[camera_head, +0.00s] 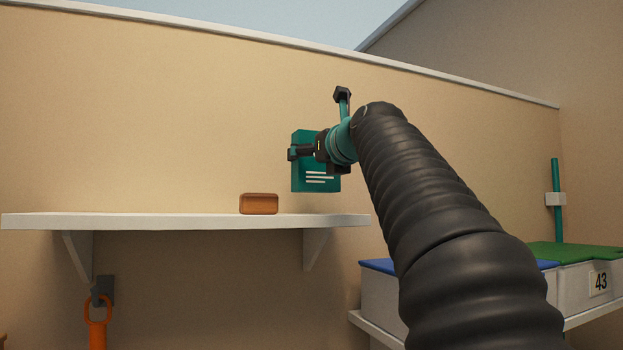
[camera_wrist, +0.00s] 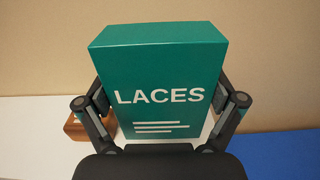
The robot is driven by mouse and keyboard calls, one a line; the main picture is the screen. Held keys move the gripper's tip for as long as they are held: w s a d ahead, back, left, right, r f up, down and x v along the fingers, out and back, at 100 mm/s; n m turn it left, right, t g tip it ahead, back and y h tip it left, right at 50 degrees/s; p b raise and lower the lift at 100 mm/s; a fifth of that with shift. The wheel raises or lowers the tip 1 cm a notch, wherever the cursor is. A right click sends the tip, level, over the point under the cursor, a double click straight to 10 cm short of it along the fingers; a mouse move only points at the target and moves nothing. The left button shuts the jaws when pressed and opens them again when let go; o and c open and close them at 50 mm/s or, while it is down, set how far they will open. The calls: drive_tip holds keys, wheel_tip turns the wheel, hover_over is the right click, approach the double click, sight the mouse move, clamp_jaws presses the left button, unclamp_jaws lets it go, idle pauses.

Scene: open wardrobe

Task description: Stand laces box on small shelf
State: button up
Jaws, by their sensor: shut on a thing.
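The laces box (camera_head: 316,181) is a teal upright box with white print. In the wrist view the laces box (camera_wrist: 158,75) shows the word LACES and stands upright between the fingers. My gripper (camera_head: 312,152) is shut on it, with one finger on each side; the gripper also shows in the wrist view (camera_wrist: 160,118). The small shelf (camera_head: 160,222) is a white board on brackets against the wall. In the head view the box appears above the shelf's right part, with its lower edge higher than the board. The arm hides part of the box.
A brown wooden block (camera_head: 258,204) lies on the shelf, left of the box. The shelf's left part is bare. White bins with blue and green lids (camera_head: 575,252), one marked 43, stand on a lower shelf at right. An orange tool (camera_head: 97,322) hangs below left.

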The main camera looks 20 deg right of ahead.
sight(320, 176)
drive_tip(key=shift+w+a+f, duration=0.1)
drive_tip(key=shift+w+f, duration=0.1)
drive_tip(key=shift+w, duration=0.05)
drive_tip(key=shift+f, duration=1.9)
drive_tip(key=o, duration=0.9)
drive_tip(key=shift+f, duration=0.1)
drive_tip(key=shift+s, duration=0.2)
drive_tip(key=s+b, duration=0.1)
drive_tip(key=s, duration=1)
drive_tip(key=shift+s+b, duration=0.3)
drive_tip(key=shift+s, duration=0.1)
